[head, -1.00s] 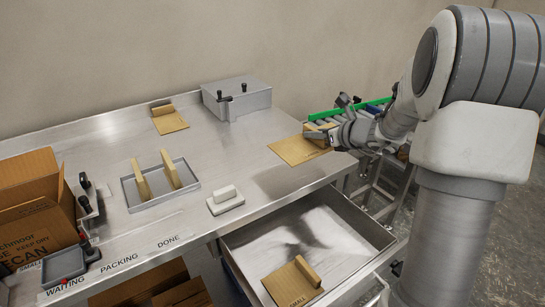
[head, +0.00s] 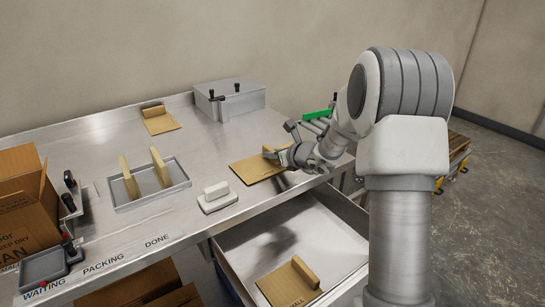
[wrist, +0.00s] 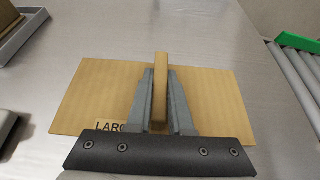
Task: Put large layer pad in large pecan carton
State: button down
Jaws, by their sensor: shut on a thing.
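The large layer pad (head: 252,169) is a flat tan cardboard sheet with an upright grip block. It is at the right part of the steel table in the head view. In the wrist view the pad (wrist: 85,98) shows a partly covered label starting "LAR". My gripper (wrist: 160,105) is shut on its block (wrist: 160,65), one finger on each side. I cannot tell whether the pad touches the table. An open brown carton (head: 22,210) stands at the left edge, with "CAN" printed on its side; its inside is mostly hidden.
A grey tray (head: 139,205) with two upright tan pieces and a white block (head: 217,197) lie between pad and carton. Another pad (head: 160,124) and a grey box (head: 235,100) are at the back. An open drawer (head: 325,225) holds a small pad (head: 284,287).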

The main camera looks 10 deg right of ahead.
jog(key=shift+f, duration=0.2)
jog(key=c, duration=0.8)
grip_release()
jog(key=shift+r, duration=0.1)
